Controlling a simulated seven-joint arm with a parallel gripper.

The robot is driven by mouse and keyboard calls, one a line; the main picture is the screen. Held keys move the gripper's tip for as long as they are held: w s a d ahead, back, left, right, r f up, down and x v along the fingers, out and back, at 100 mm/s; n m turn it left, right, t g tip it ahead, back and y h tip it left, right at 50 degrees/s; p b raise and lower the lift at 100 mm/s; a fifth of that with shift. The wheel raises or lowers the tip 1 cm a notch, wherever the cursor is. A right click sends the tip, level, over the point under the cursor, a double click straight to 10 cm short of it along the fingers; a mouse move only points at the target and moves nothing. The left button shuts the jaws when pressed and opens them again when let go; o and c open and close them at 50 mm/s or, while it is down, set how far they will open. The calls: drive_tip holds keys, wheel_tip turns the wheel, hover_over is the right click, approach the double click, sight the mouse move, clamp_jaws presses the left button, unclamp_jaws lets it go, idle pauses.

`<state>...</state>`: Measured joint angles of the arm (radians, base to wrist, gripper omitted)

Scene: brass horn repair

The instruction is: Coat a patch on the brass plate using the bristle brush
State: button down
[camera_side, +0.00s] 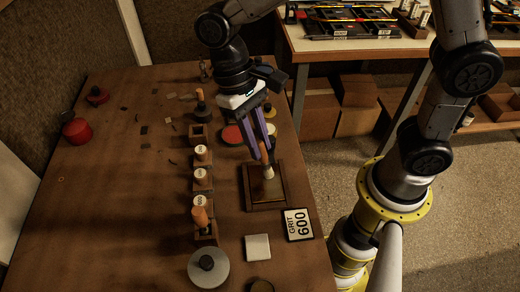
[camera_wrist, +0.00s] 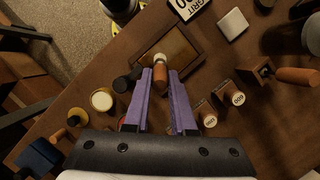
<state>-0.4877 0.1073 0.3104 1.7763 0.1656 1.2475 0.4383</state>
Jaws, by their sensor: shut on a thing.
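My gripper (camera_side: 265,150), with purple fingers, is shut on the bristle brush (camera_side: 268,172). The brush has an orange-brown handle and a pale head that points down at the plate. The brass plate (camera_side: 262,192) lies in a dark wooden frame at the right side of the bench. In the wrist view, the brush (camera_wrist: 160,72) shows at the fingertips (camera_wrist: 166,72), with its pale head over the near left part of the plate (camera_wrist: 182,50). I cannot tell whether the bristles touch the plate. The fingers hide part of the handle.
Wooden blocks with numbered, white-topped pieces (camera_side: 201,153) stand in a row left of the plate. A "GRIT 600" card (camera_side: 299,224), a pale square pad (camera_side: 258,247) and a round grey disc (camera_side: 208,267) lie nearer the front. Red pots (camera_side: 77,130) stand far left.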

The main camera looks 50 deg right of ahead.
drive_tip(key=shift+s+a, duration=0.95)
drive_tip(key=shift+a, duration=0.25)
drive_tip(key=shift+s+a, duration=0.9)
drive_tip(key=shift+a, duration=0.55)
drive_tip(key=shift+w, duration=0.4)
drive_tip(key=shift+w+d, duration=3.2)
drive_tip(key=shift+d, duration=0.05)
wheel_tip(320, 180, up, 8)
